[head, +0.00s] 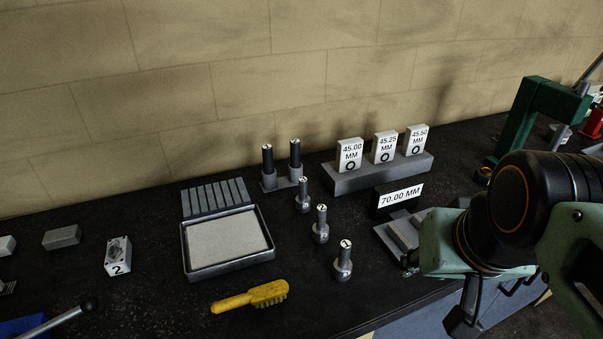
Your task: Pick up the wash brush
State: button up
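The wash brush (250,296) is yellow with a handle at its left end and bristles along its lower right side. It lies on the dark bench top in the head view, in front of a shallow grey tray. My arm comes in from the right side of the picture. The end of my arm is to the right of the brush and well apart from it. The fingers of my gripper cannot be made out clearly, so whether they are open or shut does not show.
The grey tray (186,262) stands behind the brush. Numbered metal pins (343,266) stand to its right. A block marked "2" (118,258) and a black-knobbed lever (62,318) are to the left. A gauge stand (375,178) and a green press (524,118) are farther back.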

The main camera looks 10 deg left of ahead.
aim_at(262, 296)
jog(key=l+u, duration=0.1)
jog(key=u, duration=0.4)
jog(key=l+u, duration=0.15)
jog(key=u, duration=0.35)
jog(key=i+l, duration=0.05)
